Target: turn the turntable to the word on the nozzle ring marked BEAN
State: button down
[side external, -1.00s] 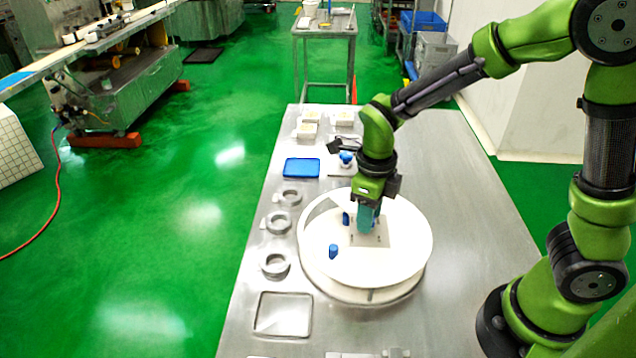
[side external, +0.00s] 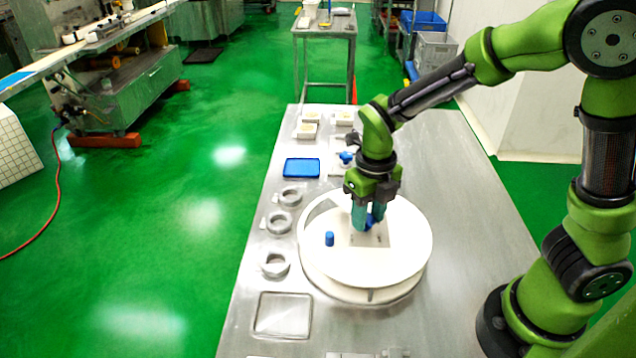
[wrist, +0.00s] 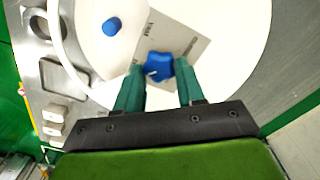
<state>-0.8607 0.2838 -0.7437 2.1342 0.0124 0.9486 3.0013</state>
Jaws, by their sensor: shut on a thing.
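The white round turntable (side external: 405,255) stands on the steel table, with a square grey plate (side external: 378,241) in its middle. A lobed blue knob (wrist: 158,66) sits over that plate. My gripper (side external: 367,226) points down at the knob, its teal fingers on either side; the wrist view shows the fingers (wrist: 158,75) closed around it. A blue upright peg (side external: 329,239) stands on the turntable left of the plate; it also shows in the wrist view (wrist: 112,26). Small dark words mark the plate, too small to read. Grey rings (side external: 278,222) lie on the table left of the turntable; no word is legible on them.
A blue tray (side external: 301,168) and small pale blocks (side external: 307,130) lie behind the turntable. Another blue-topped item (side external: 346,157) stands near the tray. A clear square frame (side external: 283,314) lies front left. The table's right side is bare.

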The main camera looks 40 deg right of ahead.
jog(key=shift+r, duration=0.1)
jog(key=c, duration=0.7)
grip_release()
notch_tip(320, 180, up, 8)
jog(key=shift+f, duration=0.25)
